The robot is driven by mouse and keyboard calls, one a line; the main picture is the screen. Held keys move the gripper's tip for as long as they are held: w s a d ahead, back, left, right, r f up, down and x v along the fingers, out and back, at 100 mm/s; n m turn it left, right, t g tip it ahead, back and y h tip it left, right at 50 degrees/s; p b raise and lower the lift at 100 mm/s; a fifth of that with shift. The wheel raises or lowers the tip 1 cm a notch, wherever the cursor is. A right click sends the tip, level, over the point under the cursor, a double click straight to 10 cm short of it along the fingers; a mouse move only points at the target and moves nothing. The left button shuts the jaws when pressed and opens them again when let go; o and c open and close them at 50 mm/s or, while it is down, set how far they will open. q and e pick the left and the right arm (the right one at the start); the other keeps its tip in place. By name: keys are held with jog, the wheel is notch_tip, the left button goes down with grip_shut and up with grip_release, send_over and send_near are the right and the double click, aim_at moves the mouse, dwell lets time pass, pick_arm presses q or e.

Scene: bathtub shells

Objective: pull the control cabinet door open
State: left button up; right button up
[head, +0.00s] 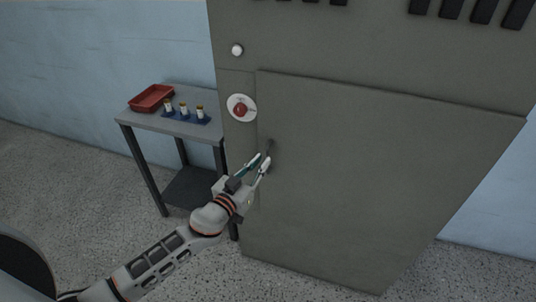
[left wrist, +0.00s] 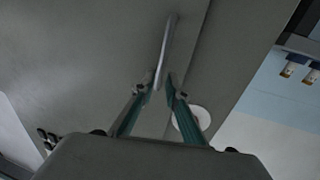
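The grey control cabinet door (head: 390,180) fills the right of the head view and looks flush or nearly so with its frame. Its slim bar handle (head: 270,146) is near the door's left edge and shows in the left wrist view (left wrist: 169,42). My left gripper (head: 263,159) is at the handle. In the left wrist view its two fingertips (left wrist: 160,82) are close together, one on each side of the handle's near end. Whether they press on it is unclear. My right gripper is not in view.
A red button (head: 240,110) on a white disc and a white knob (head: 237,50) are on the cabinet frame, left of the door. A grey side table (head: 150,121) stands left, with a red tray (head: 152,98) and a blue rack (head: 186,116) of small bottles. Speckled floor lies clear in front.

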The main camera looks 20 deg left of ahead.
aim_at(267, 171)
pick_arm(q)
jog(key=shift+x, duration=2.2)
grip_shut()
jog(key=shift+f, duration=0.1)
